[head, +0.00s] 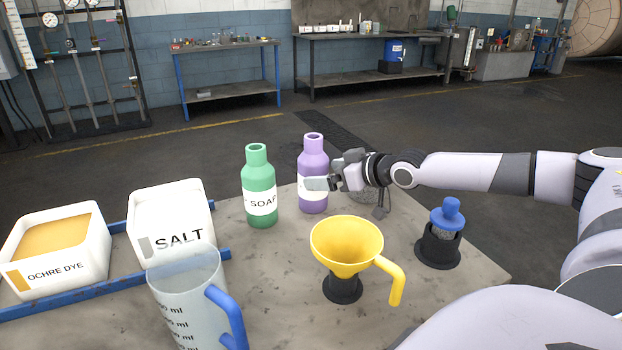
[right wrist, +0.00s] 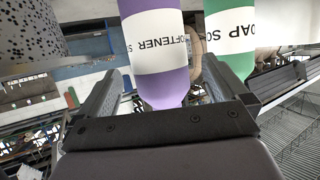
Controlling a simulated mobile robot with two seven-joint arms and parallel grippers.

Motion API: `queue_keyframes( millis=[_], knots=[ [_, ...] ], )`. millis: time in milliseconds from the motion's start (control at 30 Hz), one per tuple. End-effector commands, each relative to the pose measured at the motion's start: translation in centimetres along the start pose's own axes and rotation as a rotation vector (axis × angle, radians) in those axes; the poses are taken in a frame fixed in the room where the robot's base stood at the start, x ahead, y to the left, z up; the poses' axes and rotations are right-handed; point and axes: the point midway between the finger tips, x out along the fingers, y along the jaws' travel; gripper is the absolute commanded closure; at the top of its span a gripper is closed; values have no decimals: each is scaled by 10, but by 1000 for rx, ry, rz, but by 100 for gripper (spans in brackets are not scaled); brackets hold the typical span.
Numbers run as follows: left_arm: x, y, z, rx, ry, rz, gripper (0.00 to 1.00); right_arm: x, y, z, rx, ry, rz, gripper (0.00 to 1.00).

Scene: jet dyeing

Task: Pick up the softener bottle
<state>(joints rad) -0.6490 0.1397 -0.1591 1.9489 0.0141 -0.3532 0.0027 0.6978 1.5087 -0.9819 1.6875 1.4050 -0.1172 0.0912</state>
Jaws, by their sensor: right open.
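The softener bottle (head: 313,160) is purple with a white label and stands upright on the table, just right of the green soap bottle (head: 259,180). My right gripper (head: 318,181) is open at the bottle's label height, with one finger across the front of its label. In the right wrist view the purple softener bottle (right wrist: 158,50) shows between the two open fingers (right wrist: 163,78), and the green soap bottle (right wrist: 230,35) lies beyond the right finger. Whether the fingers touch the bottle I cannot tell. My left gripper is not in view.
A yellow funnel (head: 347,243) stands in front of the gripper, and a blue-topped item in a black holder (head: 438,250) to its right. A measuring jug (head: 185,300), a salt box (head: 170,215) and an ochre dye box (head: 55,248) are at left. A perforated grey cylinder (right wrist: 30,32) is close by.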

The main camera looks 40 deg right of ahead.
Motion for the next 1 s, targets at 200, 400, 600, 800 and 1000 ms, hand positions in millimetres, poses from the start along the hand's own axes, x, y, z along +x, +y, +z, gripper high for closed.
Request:
queue_keyframes(
  millis=[200,400,600,800,1000],
  knots=[
    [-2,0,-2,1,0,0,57,22,0,0,3,1,-1,0],
    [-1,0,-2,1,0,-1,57,44,2,1,0,1,0,0],
    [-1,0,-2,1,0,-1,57,51,2,2,-2,-1,1,0],
    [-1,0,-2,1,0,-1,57,51,2,2,-2,-1,1,6],
    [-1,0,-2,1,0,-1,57,51,2,2,-2,-1,1,72]
  ],
)
